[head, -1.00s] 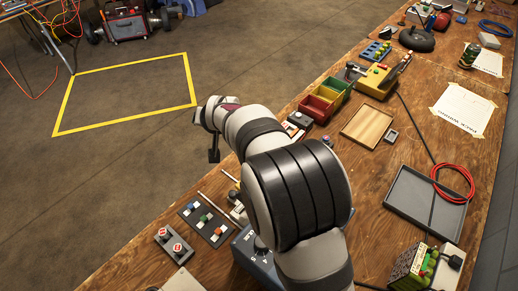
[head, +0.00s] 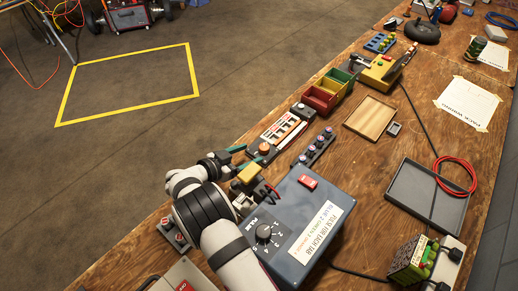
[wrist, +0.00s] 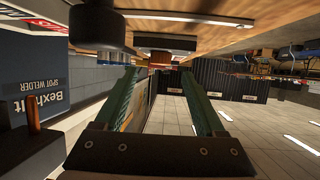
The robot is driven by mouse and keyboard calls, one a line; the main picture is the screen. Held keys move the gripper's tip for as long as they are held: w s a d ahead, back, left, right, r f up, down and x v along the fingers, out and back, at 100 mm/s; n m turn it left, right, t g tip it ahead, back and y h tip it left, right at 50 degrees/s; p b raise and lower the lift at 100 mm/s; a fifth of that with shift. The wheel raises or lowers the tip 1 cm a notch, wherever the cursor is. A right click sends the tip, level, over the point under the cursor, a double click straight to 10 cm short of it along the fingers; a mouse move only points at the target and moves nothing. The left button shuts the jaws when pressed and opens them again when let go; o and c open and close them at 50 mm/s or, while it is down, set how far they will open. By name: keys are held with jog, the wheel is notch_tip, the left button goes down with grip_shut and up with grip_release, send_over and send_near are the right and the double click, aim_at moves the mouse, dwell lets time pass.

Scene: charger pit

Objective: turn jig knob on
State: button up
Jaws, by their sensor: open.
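A white and orange jig-like unit (head: 280,130) lies on the bench, with a small orange part (head: 264,147) at its near end and a dark block (head: 302,110) at its far end. I cannot tell which part is the jig knob. My gripper (head: 249,155) has green fingers, open and empty, close to the near end of the unit. In the wrist view the spread fingers (wrist: 160,77) have nothing between them. A dark round knob-like part (wrist: 95,25) shows at upper left there, apart from the fingers. Contact is not visible.
The blue-grey spot welder box (head: 300,225) with a numbered dial stands right beside my arm. A rail with several purple-topped parts (head: 318,146) lies beyond it. Red and green bins (head: 322,98) stand farther back. A wooden tray (head: 370,117) and grey tray (head: 430,195) lie at right.

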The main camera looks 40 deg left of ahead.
aim_at(261, 149)
jog(key=x, duration=0.5)
jog(key=shift+w+f, duration=0.1)
jog(key=shift+w, duration=0.05)
